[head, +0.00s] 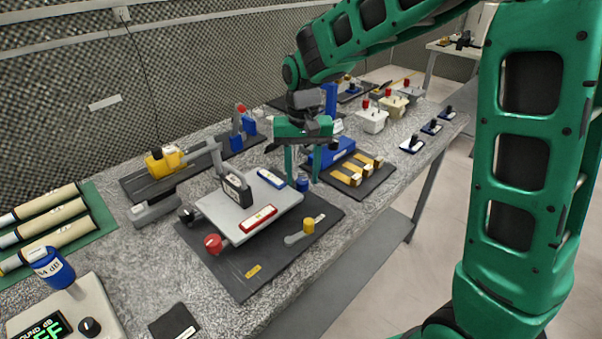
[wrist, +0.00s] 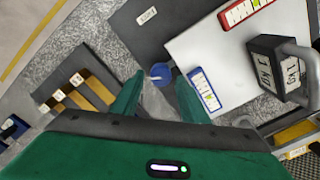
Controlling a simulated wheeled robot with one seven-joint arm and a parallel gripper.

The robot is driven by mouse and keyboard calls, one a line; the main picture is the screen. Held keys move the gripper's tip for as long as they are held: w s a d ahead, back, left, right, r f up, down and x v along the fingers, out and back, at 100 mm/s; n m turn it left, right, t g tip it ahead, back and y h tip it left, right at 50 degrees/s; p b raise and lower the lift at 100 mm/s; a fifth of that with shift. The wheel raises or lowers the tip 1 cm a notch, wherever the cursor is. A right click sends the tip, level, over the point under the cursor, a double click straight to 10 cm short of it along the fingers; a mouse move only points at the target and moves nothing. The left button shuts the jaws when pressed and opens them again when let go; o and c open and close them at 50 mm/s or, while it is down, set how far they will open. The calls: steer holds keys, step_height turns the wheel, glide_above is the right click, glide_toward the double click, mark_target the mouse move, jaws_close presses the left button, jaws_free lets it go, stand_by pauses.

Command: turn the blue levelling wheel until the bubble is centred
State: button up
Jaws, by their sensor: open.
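The blue levelling wheel (head: 302,184) sits at the right corner of a pale levelling plate (head: 235,234); it also shows in the wrist view (wrist: 162,75). My gripper (head: 303,178) points down at the wheel, its green fingers on either side. In the wrist view the open fingers (wrist: 160,80) are apart, with the wheel between and just beyond their tips; I cannot tell whether they touch it. A blue-framed vial (head: 270,178) lies on the plate near the wheel, also in the wrist view (wrist: 204,88). A red-framed vial (head: 258,219) lies near the front edge. The bubbles are too small to place.
A black block (head: 237,190) on a grey arm stands on the plate. A red wheel (head: 213,243) and a black wheel (head: 186,214) are at other corners. A yellow-knobbed lever (head: 308,226) lies on the dark mat. A tray with yellow-tan blocks (head: 348,178) is close on the right.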

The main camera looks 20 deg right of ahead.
mark_target(302, 178)
steer(key=shift+s+a, duration=0.1)
steer(key=shift+s, duration=0.1)
steer(key=shift+w+r, duration=0.2)
steer(key=shift+r, duration=3.75)
